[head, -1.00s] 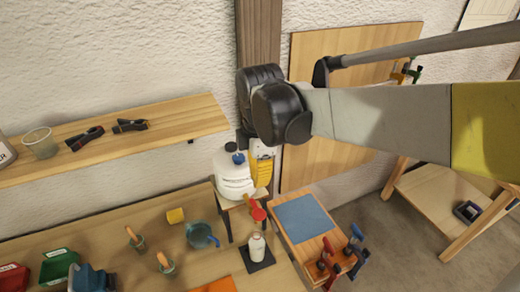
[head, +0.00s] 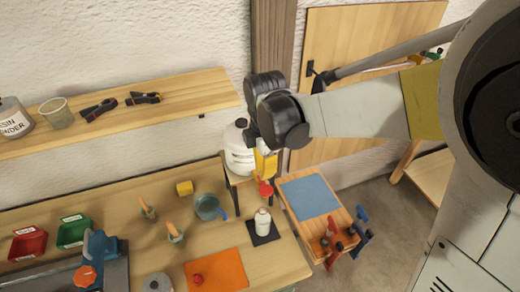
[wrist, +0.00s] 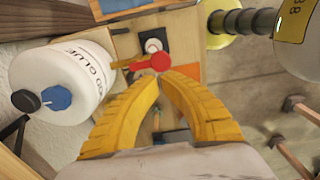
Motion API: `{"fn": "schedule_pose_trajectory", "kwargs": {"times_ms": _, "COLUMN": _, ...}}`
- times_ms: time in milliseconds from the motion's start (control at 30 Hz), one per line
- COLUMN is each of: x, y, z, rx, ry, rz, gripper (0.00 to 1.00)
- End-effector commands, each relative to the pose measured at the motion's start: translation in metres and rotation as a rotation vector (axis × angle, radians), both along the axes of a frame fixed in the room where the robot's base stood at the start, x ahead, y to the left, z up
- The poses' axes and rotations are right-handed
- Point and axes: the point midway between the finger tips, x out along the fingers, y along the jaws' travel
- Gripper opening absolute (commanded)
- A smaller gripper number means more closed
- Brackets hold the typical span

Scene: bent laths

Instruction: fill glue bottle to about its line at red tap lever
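The white glue jug (head: 238,150) stands on a small raised stand at the back of the bench; its lettering and blue cap show in the wrist view (wrist: 62,85). The red tap lever (wrist: 152,62) sticks out beside the jug, and also shows in the head view (head: 265,189). The pale glue bottle (head: 263,222) stands upright on a dark mat below the tap; its top shows in the wrist view (wrist: 153,45). Its fill level and line cannot be made out. My gripper (wrist: 158,78) has its yellow fingertips nearly together, close to the lever's round end. Contact is unclear.
A wooden shelf (head: 120,120) runs along the wall at left. A blue-grey pot (head: 208,208), a yellow block (head: 184,188) and an orange mat (head: 217,270) are on the bench. A side table with a blue sheet (head: 309,197) and clamps stands at right.

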Motion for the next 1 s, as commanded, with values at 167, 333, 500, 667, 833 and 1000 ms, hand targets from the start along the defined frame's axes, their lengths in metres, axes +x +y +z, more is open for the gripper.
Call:
{"fn": "schedule_pose_trajectory", "kwargs": {"times_ms": 167, "x": 0.000, "y": 0.000, "z": -0.036, "rx": 0.000, "ry": 0.000, "rz": 0.000, "gripper": 0.00}}
{"fn": "schedule_pose_trajectory", "kwargs": {"times_ms": 333, "x": 0.000, "y": 0.000, "z": -0.058, "rx": 0.000, "ry": 0.000, "rz": 0.000, "gripper": 0.00}}
{"fn": "schedule_pose_trajectory", "kwargs": {"times_ms": 500, "x": 0.000, "y": 0.000, "z": -0.066, "rx": 0.000, "ry": 0.000, "rz": 0.000, "gripper": 0.00}}
{"fn": "schedule_pose_trajectory", "kwargs": {"times_ms": 667, "x": 0.000, "y": 0.000, "z": -0.067, "rx": 0.000, "ry": 0.000, "rz": 0.000, "gripper": 0.00}}
{"fn": "schedule_pose_trajectory", "kwargs": {"times_ms": 833, "x": 0.000, "y": 0.000, "z": -0.067, "rx": 0.000, "ry": -0.001, "rz": 0.000, "gripper": 0.00}}
{"fn": "schedule_pose_trajectory", "kwargs": {"times_ms": 1000, "x": -0.001, "y": 0.000, "z": -0.069, "rx": 0.006, "ry": -0.021, "rz": 0.000, "gripper": 0.00}}
